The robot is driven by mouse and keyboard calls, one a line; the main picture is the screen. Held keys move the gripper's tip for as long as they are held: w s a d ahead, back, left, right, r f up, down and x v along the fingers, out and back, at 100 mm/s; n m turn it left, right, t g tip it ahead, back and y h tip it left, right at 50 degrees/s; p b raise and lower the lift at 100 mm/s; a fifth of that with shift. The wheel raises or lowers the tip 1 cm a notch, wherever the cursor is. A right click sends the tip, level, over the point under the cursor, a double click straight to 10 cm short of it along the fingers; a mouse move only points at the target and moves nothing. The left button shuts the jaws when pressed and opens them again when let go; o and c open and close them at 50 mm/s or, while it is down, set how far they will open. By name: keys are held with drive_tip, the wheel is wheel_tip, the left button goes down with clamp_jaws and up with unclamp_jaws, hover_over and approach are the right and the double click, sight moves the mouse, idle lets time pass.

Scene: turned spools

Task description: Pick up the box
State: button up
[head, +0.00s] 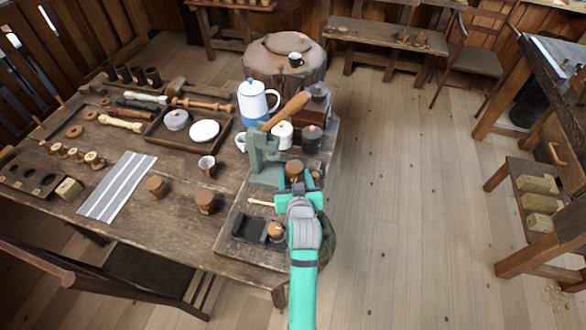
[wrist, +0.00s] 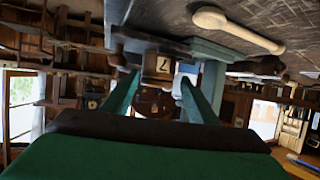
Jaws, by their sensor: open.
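A small round brown wooden box (head: 294,168) stands near the right edge of the table (head: 185,240), beside a grey-green press. My gripper (head: 299,186) is just in front of it, open and empty, and partly hides its lower part. In the wrist view, which is upside down, a wooden piece with a dark mark like a 7 (wrist: 158,67) shows between the tips of my open gripper (wrist: 158,86). It appears to be the same box, and I cannot tell whether the fingers touch it. Similar wooden pieces (head: 155,186) and (head: 204,202) stand further left.
The grey-green press (head: 265,160) with a wooden handle stands close to my gripper's left. A blue-and-white pot (head: 252,103) and dark jar (head: 312,139) stand behind.

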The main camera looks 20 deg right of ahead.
sight(294, 162)
drive_tip(key=shift+x, duration=4)
drive_tip(key=shift+s+d+r, duration=0.1)
drive_tip(key=shift+d+r, duration=0.05)
drive_tip(key=shift+d, duration=0.05)
drive_tip(key=shift+c, duration=0.3)
drive_tip(key=c, duration=0.8)
drive_tip(key=shift+r, duration=0.1)
drive_tip(key=shift+c, duration=0.2)
drive_tip(key=shift+r, duration=0.6)
drive_tip(key=s+r, duration=0.1)
drive_tip(key=r, duration=0.1)
drive_tip(key=s+a+r, duration=0.1)
drive_tip(key=s+r, duration=0.1)
drive_tip(key=r, duration=0.1)
drive_tip(key=s+r, duration=0.2)
drive_tip(key=r, duration=0.1)
drive_tip(key=shift+s+a, duration=0.1)
drive_tip(key=shift+a, duration=0.1)
drive_tip(key=v, duration=0.9)
drive_tip(key=shift+s, duration=0.15)
